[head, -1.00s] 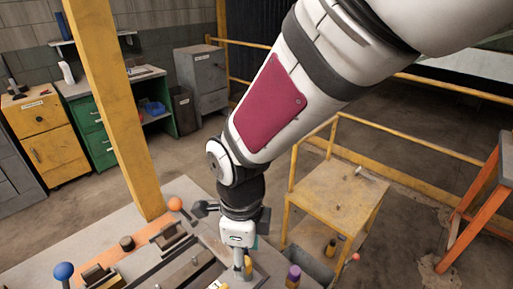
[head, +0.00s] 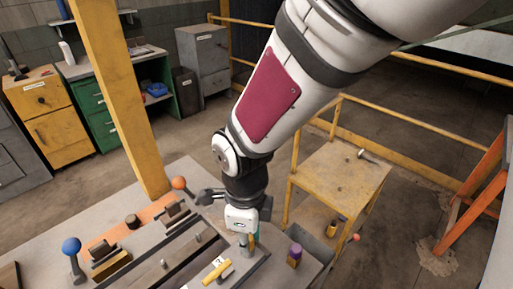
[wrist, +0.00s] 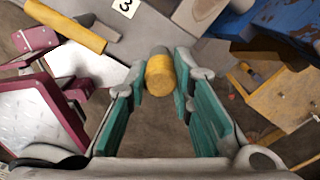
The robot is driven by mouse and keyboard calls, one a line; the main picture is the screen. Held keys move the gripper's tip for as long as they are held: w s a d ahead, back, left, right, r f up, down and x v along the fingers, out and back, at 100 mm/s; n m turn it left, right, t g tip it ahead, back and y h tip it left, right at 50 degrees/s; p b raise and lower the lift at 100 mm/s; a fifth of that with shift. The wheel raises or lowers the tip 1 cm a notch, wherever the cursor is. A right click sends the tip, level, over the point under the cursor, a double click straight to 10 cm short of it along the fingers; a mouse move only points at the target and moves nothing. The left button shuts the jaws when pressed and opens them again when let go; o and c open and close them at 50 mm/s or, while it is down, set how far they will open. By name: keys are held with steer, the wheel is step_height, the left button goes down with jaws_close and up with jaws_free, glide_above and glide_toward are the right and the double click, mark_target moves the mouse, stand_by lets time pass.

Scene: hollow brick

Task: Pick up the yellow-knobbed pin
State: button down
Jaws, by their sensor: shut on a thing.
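The yellow-knobbed pin (wrist: 160,76) shows in the wrist view as a short yellow cylinder between the tips of my teal finger pads. My gripper (wrist: 160,84) is shut on it. In the head view my gripper (head: 247,240) points down over the front right of the workbench, and a little yellow (head: 252,240) shows at its fingertips. The pin's lower part is hidden, so I cannot tell whether it touches the bench.
A purple-topped pin (head: 294,254) stands just right of my gripper. A yellow bar handle (head: 216,272) lies close on the left. Blue (head: 72,250) and orange (head: 179,184) ball knobs stand farther left. A yellow post (head: 125,110) rises behind the bench.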

steer(key=shift+r, duration=0.4)
steer(key=r, duration=0.3)
steer(key=shift+s, duration=0.2)
steer(key=s+d+r+p, duration=0.1)
steer(key=s+p, duration=0.6)
steer(key=s, duration=0.8)
steer(key=shift+s+d+r, duration=0.15)
steer(key=shift+s+d, duration=0.1)
steer(key=shift+d, duration=0.55)
